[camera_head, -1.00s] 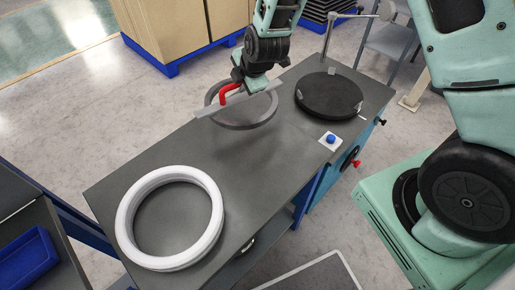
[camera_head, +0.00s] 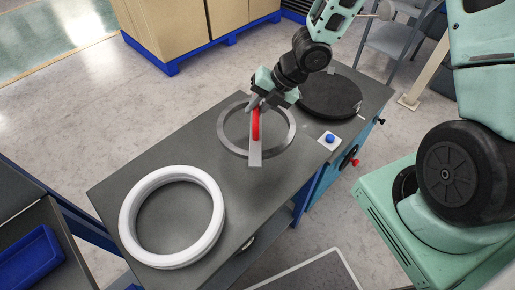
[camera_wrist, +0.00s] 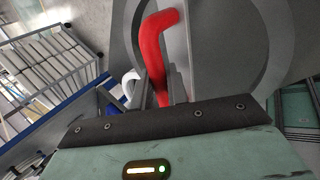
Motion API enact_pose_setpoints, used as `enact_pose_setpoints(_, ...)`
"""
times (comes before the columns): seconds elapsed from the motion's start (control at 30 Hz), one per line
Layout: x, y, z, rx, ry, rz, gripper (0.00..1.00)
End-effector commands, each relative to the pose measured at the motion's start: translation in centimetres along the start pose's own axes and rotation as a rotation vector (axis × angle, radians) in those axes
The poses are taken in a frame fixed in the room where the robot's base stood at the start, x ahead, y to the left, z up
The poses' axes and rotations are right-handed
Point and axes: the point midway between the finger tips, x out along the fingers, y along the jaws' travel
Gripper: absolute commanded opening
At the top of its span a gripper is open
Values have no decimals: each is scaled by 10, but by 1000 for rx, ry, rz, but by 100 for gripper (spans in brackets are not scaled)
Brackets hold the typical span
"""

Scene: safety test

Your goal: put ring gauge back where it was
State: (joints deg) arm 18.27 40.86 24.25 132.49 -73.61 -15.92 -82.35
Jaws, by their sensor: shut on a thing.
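The ring gauge is a flat grey ring (camera_head: 227,144) with a straight bar across it and a red handle (camera_head: 256,123) on the bar. My gripper (camera_head: 257,101) is shut on the red handle from above. The ring is over the middle of the dark bench top (camera_head: 150,162); I cannot tell whether it touches it. In the wrist view, the red handle (camera_wrist: 154,50) rises between the fingers, with part of the grey ring (camera_wrist: 279,45) behind it. The fingertips are partly hidden.
A thick white ring (camera_head: 127,211) lies on the bench's left end. A black round disc (camera_head: 330,98) sits at the right end, partly behind my arm. A blue button on a white base (camera_head: 330,138) is near the front edge. Bare bench separates the two rings.

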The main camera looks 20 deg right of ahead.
Motion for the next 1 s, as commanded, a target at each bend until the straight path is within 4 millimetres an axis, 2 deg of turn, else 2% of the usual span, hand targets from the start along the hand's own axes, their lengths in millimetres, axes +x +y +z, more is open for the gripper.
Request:
enact_pose_setpoints(0.13,5,-5,-2,-22,15,2,0)
enact_pose_setpoints(0.4,43,-30,-2,-24,17,2,0)
enact_pose_setpoints(0.57,52,-37,-2,-24,16,2,0)
enact_pose_setpoints(0.8,76,-53,-1,-23,16,1,0)
enact_pose_setpoints(1.0,82,-57,-1,-25,13,2,0)
